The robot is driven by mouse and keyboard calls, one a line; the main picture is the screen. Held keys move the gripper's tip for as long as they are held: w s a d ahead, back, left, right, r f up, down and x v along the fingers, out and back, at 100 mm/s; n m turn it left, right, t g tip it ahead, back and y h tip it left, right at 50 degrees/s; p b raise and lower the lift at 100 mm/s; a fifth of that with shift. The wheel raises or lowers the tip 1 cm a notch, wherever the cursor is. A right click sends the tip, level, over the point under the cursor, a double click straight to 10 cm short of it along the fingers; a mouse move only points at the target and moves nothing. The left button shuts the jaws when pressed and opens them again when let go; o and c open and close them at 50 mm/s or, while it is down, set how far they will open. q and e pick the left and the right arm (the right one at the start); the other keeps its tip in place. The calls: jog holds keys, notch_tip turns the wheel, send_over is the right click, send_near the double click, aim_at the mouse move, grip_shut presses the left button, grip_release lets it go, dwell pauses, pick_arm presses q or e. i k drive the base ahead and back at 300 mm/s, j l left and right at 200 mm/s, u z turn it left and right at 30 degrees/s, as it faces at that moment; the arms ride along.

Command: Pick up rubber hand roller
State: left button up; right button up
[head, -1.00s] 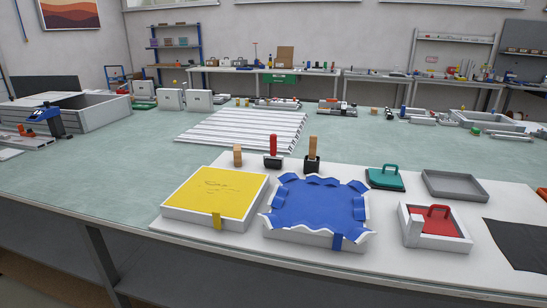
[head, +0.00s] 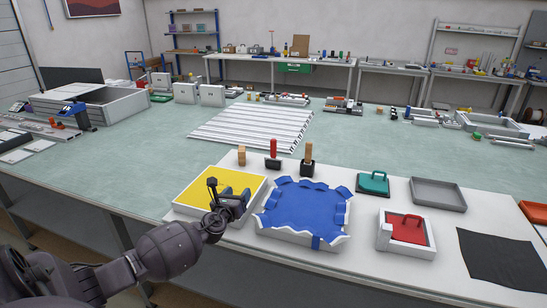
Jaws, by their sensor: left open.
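One has a red handle on a dark base (head: 273,153), one has a wooden handle in a black base (head: 307,158), and one is a small plain wooden piece (head: 241,155). Which of them is the rubber hand roller I cannot tell for sure; the red-handled one looks most like it. My left gripper (head: 228,191) is open and empty over the yellow-topped tray, nearer to me than these tools and apart from them. My right gripper is not in view.
The yellow-topped tray (head: 192,186) and a white tray with a blue wavy-edged sheet (head: 302,208) stand in front of the tools. To the right are a teal handled block (head: 373,183), a grey tray (head: 438,195), a red handled block (head: 405,228) and a black sheet (head: 500,262).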

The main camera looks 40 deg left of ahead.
aim_at(272, 162)
jog(key=i+j, duration=0.2)
jog(key=i, duration=0.25)
jog(key=i+j, duration=0.25)
jog(key=i, duration=0.25)
